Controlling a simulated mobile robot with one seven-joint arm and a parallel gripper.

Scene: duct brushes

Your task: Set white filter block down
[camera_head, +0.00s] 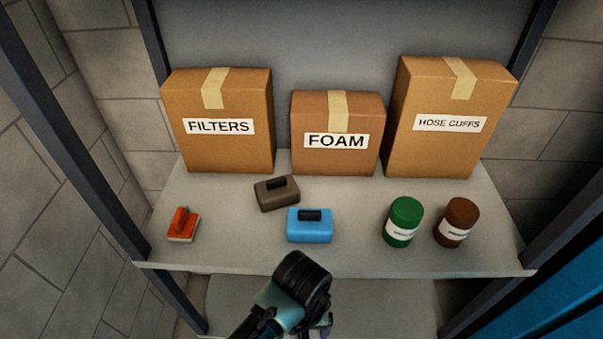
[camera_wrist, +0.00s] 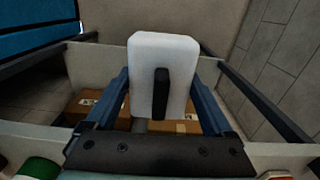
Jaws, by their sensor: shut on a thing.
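The white filter block (camera_wrist: 150,60) with a black grip strip on its face is between the two blue fingers of my gripper (camera_wrist: 163,85) in the wrist view. The gripper is shut on it. In the head view, my wrist (camera_head: 302,283) is in front of the shelf's front edge, at the lower middle, and hides most of the gripper and the block. The grey shelf (camera_head: 350,220) carries a blue block (camera_head: 310,229) and a brown block (camera_head: 276,195), both with dark handles, just beyond my wrist.
A green can (camera_head: 403,222) and a brown can (camera_head: 457,223) stand at the right. Boxes labelled FILTERS (camera_head: 218,150), FOAM (camera_head: 338,158) and HOSE CUFFS (camera_head: 445,145) line the back. Bare shelf shows between the brush and blue block.

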